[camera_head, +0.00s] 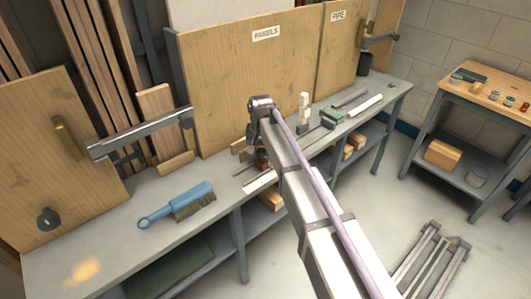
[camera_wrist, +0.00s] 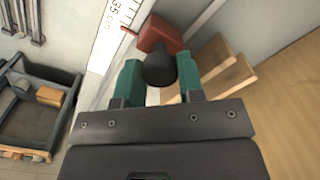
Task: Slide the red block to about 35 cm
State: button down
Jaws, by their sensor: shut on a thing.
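The red block (camera_wrist: 162,33) shows at the top of the wrist view, with a dark round knob (camera_wrist: 159,66) on its near side. A thin red pointer (camera_wrist: 129,30) reaches from the block to the white scale (camera_wrist: 103,45), close to the printed "35 cm". My gripper (camera_wrist: 158,72) has green fingers on both sides of the knob and is shut on it. My arm hides the fingers there.
Wooden pieces (camera_wrist: 212,65) lie right of the block in the wrist view. Wooden panels (camera_head: 250,75) stand behind the bench.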

jog(key=c, duration=0.7)
grip_release()
jog(key=shift+a, duration=0.1)
jog(key=shift+c, duration=0.2)
notch_tip(320, 180, up, 11)
jog(key=p, duration=1.1)
jog(key=shift+f, duration=0.15)
